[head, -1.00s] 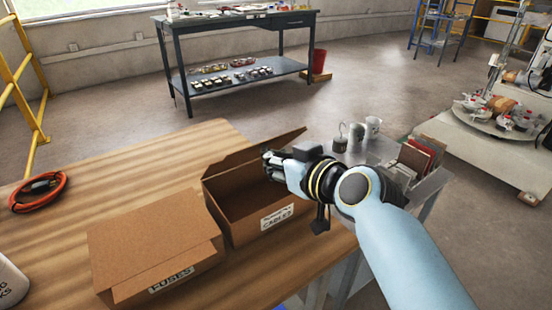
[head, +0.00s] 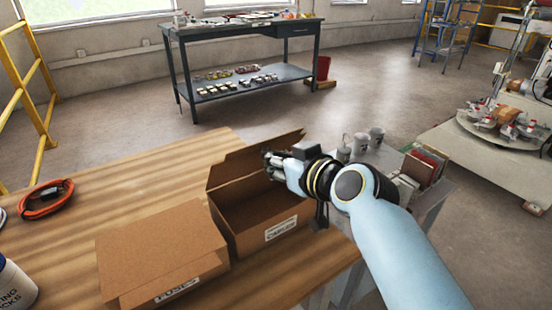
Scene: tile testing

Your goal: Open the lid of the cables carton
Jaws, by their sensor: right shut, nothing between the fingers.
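The cables carton (head: 281,230) stands on the wooden table, its label facing front. Its lid (head: 253,161) is up at the back, tilted away, and the inside shows empty where I can see it. My right gripper (head: 268,157) is shut and empty, at the right part of the raised lid, above the carton. I cannot tell whether it touches the lid. My left gripper is not in view.
The fuses carton (head: 160,250) stands closed at the front left of the cables carton. A coiled orange cable (head: 47,198) lies at the table's left. Bare tabletop (head: 140,185) lies behind the cartons.

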